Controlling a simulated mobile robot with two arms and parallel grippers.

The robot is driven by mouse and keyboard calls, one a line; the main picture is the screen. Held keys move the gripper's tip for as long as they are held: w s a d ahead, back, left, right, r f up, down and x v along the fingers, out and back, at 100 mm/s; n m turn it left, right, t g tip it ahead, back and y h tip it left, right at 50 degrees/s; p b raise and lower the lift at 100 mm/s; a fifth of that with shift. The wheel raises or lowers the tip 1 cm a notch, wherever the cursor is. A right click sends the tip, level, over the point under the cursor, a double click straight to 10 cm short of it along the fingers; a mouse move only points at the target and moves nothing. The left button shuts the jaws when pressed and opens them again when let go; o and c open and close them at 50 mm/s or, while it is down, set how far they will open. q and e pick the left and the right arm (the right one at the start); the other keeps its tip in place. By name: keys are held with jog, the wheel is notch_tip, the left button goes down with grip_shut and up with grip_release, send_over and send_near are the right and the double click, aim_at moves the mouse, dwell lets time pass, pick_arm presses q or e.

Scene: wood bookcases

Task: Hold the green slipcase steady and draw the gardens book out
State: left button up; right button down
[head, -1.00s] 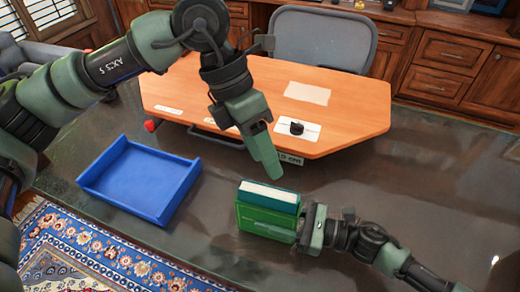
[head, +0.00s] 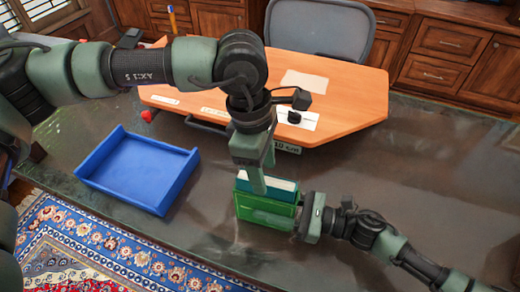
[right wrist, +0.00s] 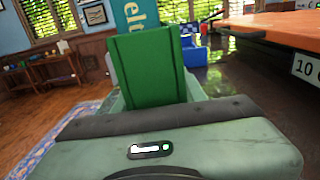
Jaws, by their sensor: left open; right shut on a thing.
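The green slipcase (head: 265,213) stands upright on the dark tabletop in the head view. It also fills the middle of the right wrist view (right wrist: 146,70). A teal book with pale page edges (head: 280,184) sits in it and rises above its rim. In the right wrist view the book (right wrist: 133,14) shows part of a title, too cut off to read whole. My right gripper (head: 302,217) is shut on the slipcase's right end. My left gripper (head: 262,176) is open, pointing down at the book's top; whether it touches is unclear.
An open blue tray (head: 137,172) lies on the tabletop to the left of the slipcase. An orange desk (head: 345,110) with a small black object (head: 295,117) and paper labels stands behind. The dark tabletop (head: 420,180) to the right is clear.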

aim_at(266, 179)
pick_arm(q)
jog(key=shift+s+d+f, duration=0.1)
jog(key=shift+d+f, duration=0.05)
jog(key=shift+f, duration=0.85)
jog(key=shift+d+f, duration=0.15)
jog(key=shift+f, duration=0.8)
grip_shut()
